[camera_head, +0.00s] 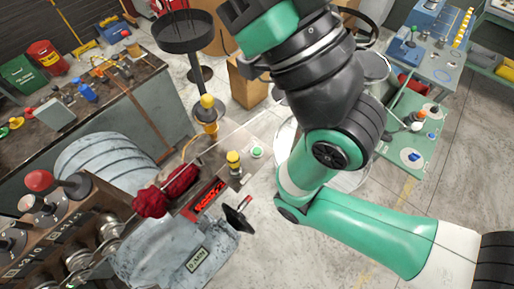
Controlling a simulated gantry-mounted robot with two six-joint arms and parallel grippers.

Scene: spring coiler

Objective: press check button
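A round green button (257,152) sits on a pale plate of the machine, near the middle of the view. No readable label marks it as the check button. Left of it stands a yellow-topped knob (233,157) on a dark stem. A red-lit display (205,196) is below and left of these. The green and black arm comes in from the right, bends near the middle and runs up past the top edge, just right of the green button. Neither gripper's fingers can be seen.
A black round tray (186,32) stands above the machine. A red bundle (168,190) lies by the display, and a red ball knob (38,180) is at the left. A workbench (130,85) with tools is behind. A green-topped table (412,135) stands at right. Floor is open at lower right.

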